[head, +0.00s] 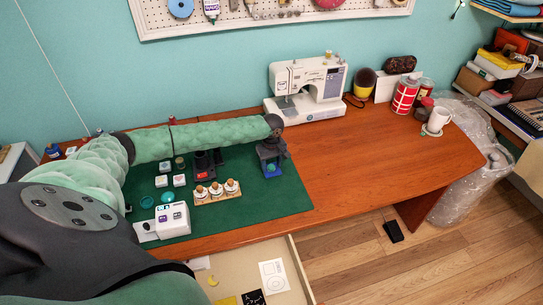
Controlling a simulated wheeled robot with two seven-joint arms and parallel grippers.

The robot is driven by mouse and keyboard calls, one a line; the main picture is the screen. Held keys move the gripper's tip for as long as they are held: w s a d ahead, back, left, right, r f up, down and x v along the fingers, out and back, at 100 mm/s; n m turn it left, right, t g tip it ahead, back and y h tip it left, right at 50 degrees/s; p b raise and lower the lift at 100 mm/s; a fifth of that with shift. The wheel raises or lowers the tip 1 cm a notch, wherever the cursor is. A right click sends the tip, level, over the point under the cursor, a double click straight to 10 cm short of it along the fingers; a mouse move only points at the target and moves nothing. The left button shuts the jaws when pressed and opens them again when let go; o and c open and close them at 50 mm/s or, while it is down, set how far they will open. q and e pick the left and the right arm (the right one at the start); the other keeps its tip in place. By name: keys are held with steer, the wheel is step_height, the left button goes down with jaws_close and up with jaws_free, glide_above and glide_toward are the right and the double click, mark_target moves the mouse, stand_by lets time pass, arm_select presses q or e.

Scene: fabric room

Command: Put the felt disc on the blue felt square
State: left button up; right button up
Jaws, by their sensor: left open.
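The blue felt square (274,175) lies near the right edge of the dark green mat, partly hidden by my left gripper. A small teal-green round patch, apparently the felt disc (270,168), shows on the blue, under the fingers. My left gripper (271,164) points down right over it, with its fingers apart and close to the disc. Whether a finger touches the disc is too small to tell. My right gripper is not in view.
The green mat (255,205) also holds a wooden block with several corked bottles (217,191), small white cubes (179,180), teal round pieces (168,197) and a white device (172,218). A sewing machine (308,85) stands behind. An open drawer (290,255) is in front. The right tabletop is mostly clear.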

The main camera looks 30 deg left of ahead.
mark_target(272, 167)
arm_select(q)
step_height(272, 167, up, 12)
steer(key=b, duration=0.3)
steer(key=shift+b, duration=0.35)
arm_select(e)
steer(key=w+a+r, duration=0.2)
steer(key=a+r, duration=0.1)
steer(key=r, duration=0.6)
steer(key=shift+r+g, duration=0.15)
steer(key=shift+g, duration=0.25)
arm_select(q)
steer(key=shift+d+f, duration=0.1)
steer(key=shift+f, duration=0.1)
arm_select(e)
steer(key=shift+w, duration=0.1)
